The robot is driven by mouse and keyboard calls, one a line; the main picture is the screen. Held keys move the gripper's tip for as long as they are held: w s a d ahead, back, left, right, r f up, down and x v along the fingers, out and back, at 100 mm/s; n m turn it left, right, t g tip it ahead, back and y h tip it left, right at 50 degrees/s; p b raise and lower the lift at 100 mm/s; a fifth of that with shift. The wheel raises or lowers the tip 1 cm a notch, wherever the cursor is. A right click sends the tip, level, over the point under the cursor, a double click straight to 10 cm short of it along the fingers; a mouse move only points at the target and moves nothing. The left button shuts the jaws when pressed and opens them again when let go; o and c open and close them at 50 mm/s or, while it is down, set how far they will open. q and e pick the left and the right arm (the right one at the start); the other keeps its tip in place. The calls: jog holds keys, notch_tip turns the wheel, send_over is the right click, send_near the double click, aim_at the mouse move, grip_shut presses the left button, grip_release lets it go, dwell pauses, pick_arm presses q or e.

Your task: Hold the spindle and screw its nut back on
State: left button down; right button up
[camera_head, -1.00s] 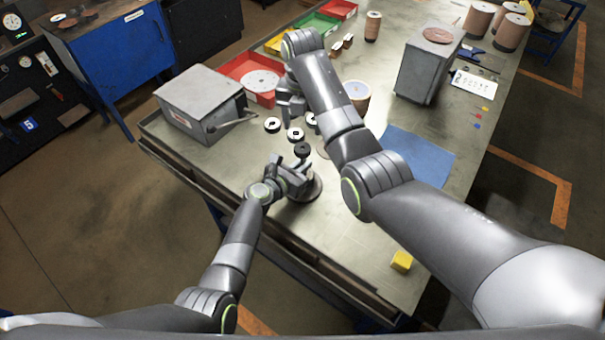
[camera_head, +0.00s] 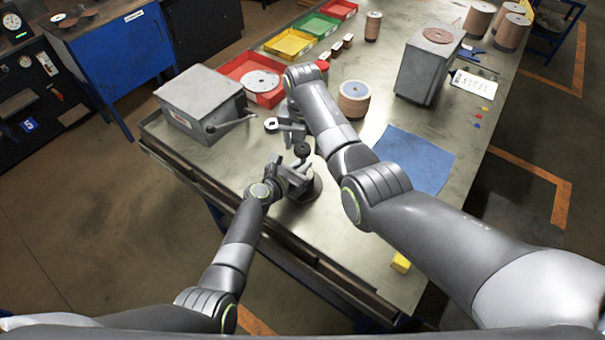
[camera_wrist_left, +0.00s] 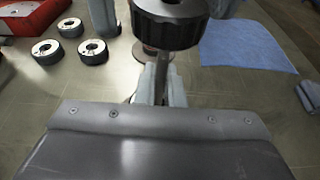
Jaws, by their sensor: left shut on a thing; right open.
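I cannot tell whether this piece is the nut. My left gripper (camera_head: 298,174) is shut on the spindle below it; its fingers show in the left wrist view (camera_wrist_left: 158,85). My right gripper (camera_head: 292,124) is open behind the spindle. Several black rings with pale faces (camera_wrist_left: 92,51) lie on the table; the right gripper partly hides them in the head view.
A grey box with a lever (camera_head: 200,100) stands at left, beside a red bin (camera_head: 262,97) with a disc. A flap-disc stack (camera_head: 354,98), a blue cloth (camera_head: 415,160) and a grey block (camera_head: 428,70) are at right. A yellow cube (camera_head: 400,263) lies near the front edge.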

jog(key=shift+f, duration=0.3)
